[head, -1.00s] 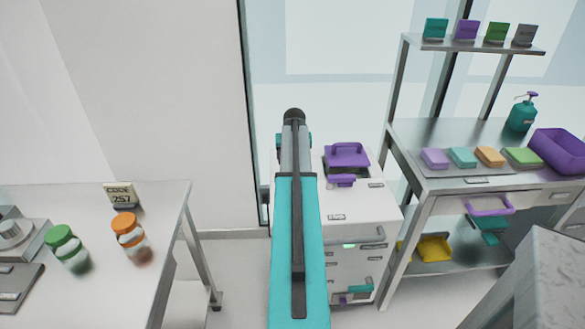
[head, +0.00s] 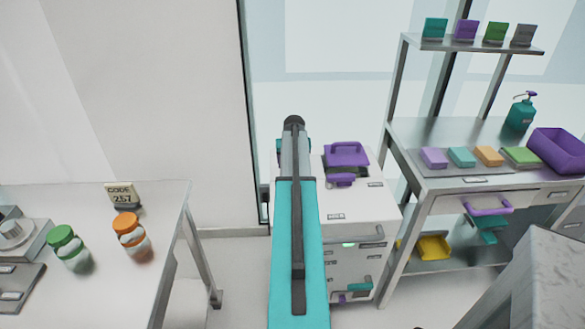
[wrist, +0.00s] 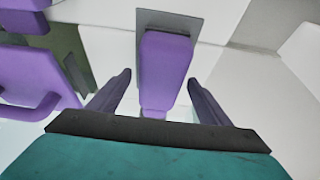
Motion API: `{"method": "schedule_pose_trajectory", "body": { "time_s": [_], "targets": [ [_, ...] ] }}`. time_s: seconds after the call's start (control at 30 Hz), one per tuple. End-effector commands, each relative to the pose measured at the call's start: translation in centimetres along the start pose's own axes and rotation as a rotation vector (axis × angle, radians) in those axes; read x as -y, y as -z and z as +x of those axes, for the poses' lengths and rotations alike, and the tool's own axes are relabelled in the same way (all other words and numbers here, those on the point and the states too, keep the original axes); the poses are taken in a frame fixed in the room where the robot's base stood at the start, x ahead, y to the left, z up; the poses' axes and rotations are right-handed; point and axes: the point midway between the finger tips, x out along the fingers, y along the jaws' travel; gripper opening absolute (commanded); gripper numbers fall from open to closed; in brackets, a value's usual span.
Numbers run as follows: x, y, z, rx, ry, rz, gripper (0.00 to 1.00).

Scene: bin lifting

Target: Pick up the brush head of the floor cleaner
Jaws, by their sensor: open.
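In the wrist view my gripper (wrist: 159,77) is open, with its two dark purple fingers apart. A long purple piece (wrist: 167,62) on a grey plate (wrist: 197,22) lies in line with the gap between the fingers. It may be the brush head, but I cannot tell for sure. I cannot tell whether the fingers reach around it; neither is seen touching it. In the head view my teal arm hides the gripper and this piece. A white cabinet-like unit (head: 358,205) stands just right of the arm.
A purple lid with a handle (head: 347,154) sits on the white unit; a purple handled part shows at left in the wrist view (wrist: 30,75). A steel shelf (head: 412,150) with coloured blocks stands right. A table (head: 110,275) with two jars stands left.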

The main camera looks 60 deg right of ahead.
Motion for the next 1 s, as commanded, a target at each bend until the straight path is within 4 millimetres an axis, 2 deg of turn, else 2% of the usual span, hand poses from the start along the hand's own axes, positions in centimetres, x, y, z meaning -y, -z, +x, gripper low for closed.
{"method": "schedule_pose_trajectory", "body": {
  "time_s": [0.97, 1.0],
  "targets": [
    [0.08, -0.16, 0.48, 0.000, 0.000, -0.001, 0.72],
    [0.08, -0.16, 0.48, 0.000, 0.000, -0.001, 0.65]
  ]
}}
